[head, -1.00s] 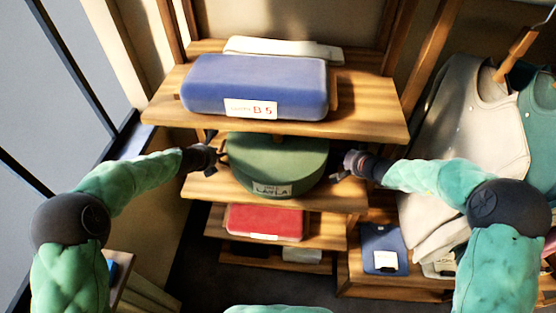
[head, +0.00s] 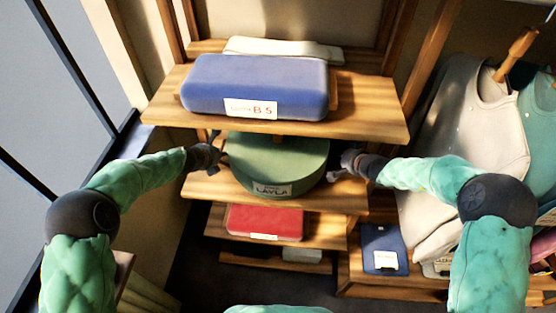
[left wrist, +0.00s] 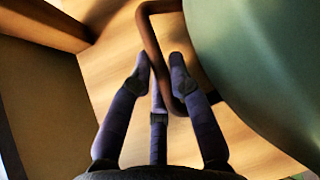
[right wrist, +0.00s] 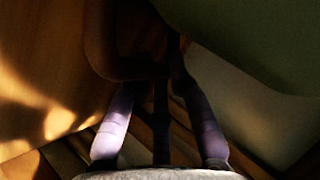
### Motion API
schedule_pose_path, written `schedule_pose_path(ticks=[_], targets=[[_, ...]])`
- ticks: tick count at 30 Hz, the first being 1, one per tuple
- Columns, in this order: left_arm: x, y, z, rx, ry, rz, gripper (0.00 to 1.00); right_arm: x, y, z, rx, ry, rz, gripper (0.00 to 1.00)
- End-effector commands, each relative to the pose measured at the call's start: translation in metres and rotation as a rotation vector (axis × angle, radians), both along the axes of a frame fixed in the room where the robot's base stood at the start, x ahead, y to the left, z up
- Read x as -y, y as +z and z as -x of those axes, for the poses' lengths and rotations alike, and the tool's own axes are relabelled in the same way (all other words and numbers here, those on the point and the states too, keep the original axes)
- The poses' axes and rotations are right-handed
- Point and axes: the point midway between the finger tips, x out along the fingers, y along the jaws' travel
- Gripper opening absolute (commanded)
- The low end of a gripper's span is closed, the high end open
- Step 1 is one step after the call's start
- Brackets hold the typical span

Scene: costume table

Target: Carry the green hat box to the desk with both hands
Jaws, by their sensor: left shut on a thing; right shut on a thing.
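The green hat box (head: 285,165), round with a white label on its front, sits on the second shelf down, under the top shelf. My left gripper (head: 218,157) is at its left side. In the left wrist view the left fingers (left wrist: 160,80) are shut on a brown loop handle (left wrist: 150,35) beside the green wall (left wrist: 260,60). My right gripper (head: 338,166) is at the box's right side. In the right wrist view the right fingers (right wrist: 150,90) are shut around a dark handle (right wrist: 100,55) in shadow. The desk cannot be made out.
A blue case (head: 255,85) lies on the wooden top shelf (head: 375,118) just above the box. A red case (head: 265,221) lies on the shelf below. Hanging garments (head: 465,120) and a folded blue item (head: 383,248) are at the right. A window frame is at the left.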

Motion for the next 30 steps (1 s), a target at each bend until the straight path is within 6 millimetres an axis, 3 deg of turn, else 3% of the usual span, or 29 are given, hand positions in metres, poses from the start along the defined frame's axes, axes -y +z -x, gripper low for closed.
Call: schedule_pose_path(ticks=[11,30], targets=[[-0.001,0.01,-0.001,0.003,0.001,-0.001,0.0,0.001,0.009,-0.001,0.003,-0.002,0.0,0.0],[-0.001,0.051,-0.001,0.004,0.001,-0.001,0.0,0.001,0.052,-0.001,0.004,0.0,0.001,0.0]])
